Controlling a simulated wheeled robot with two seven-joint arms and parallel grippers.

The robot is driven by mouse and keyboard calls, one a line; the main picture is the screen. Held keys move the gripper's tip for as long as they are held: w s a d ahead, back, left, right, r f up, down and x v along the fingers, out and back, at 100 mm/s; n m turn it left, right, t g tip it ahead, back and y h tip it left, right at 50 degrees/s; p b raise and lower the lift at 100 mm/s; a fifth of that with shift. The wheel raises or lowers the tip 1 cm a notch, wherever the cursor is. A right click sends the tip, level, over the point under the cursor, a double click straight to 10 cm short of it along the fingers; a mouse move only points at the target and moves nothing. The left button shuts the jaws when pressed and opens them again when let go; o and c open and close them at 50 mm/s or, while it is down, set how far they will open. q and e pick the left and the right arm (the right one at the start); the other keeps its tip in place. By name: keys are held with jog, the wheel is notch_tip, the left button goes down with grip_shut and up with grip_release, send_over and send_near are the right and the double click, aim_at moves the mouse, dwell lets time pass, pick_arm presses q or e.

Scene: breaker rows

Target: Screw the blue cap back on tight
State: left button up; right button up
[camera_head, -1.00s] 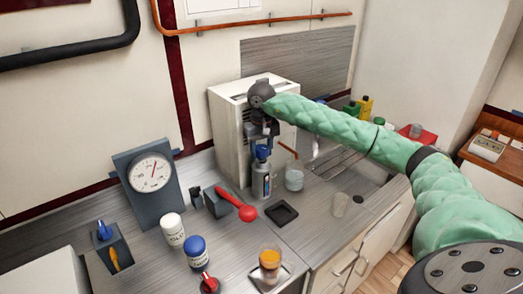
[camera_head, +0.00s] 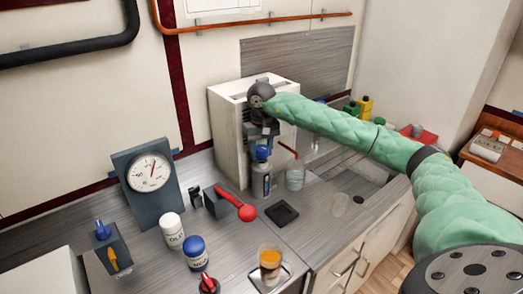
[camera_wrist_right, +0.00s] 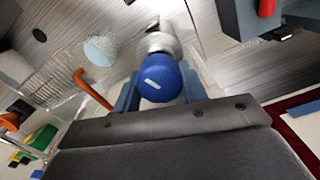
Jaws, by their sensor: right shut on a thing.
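The blue cap (camera_head: 262,153) sits on top of a grey bottle (camera_head: 261,183) that stands upright on the counter in front of the white cabinet. My right gripper (camera_head: 262,147) points down over the cap. In the right wrist view the blue cap (camera_wrist_right: 160,82) with a white mark lies between the two fingers of my right gripper (camera_wrist_right: 160,92), which is shut on it. The bottle's grey neck (camera_wrist_right: 160,42) shows beyond the cap. How tight the cap sits cannot be seen. My left gripper is not in view.
A dial gauge (camera_head: 151,181), white jar (camera_head: 172,230) and blue-lidded jar (camera_head: 198,253) stand left.

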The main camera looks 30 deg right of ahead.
aim_at(261, 147)
jog(key=shift+f+b, duration=0.55)
jog(key=shift+f, duration=0.2)
jog(key=o, duration=1)
jog(key=shift+o, duration=0.2)
jog(key=shift+r+b, duration=0.35)
jog(key=shift+r, duration=0.25)
notch_tip(261, 147, up, 5)
jog(key=shift+r+b, duration=0.2)
jog(key=shift+b, duration=0.65)
jog(key=shift+r, duration=0.6)
jog(key=shift+c, duration=0.2)
